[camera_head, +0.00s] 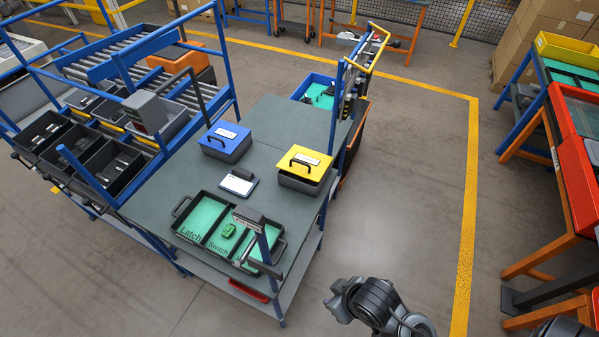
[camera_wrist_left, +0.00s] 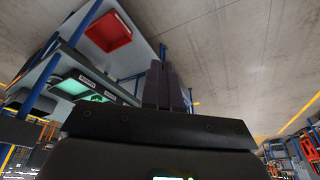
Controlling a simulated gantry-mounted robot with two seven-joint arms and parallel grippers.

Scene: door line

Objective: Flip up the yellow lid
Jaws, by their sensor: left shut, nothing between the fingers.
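The yellow lid (camera_head: 306,174) covers a dark grey box (camera_head: 300,185) on the grey workbench (camera_head: 262,122) in the head view. It has a black handle and a white label on top. It lies down over the box; I cannot tell whether it is fully closed. My left gripper (camera_wrist_left: 168,85) shows in the left wrist view, its dark fingers together and empty. It is away from the lid, which I cannot make out in that view. My right gripper's fingers are not visible.
A blue-lidded box (camera_head: 226,137), a small tablet-like device (camera_head: 239,182) and a black tray (camera_head: 184,207) with green compartments share the bench. A blue post stands at the bench's right edge. A red bin (camera_wrist_left: 108,32) sits under the bench. Floor right of the bench is clear.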

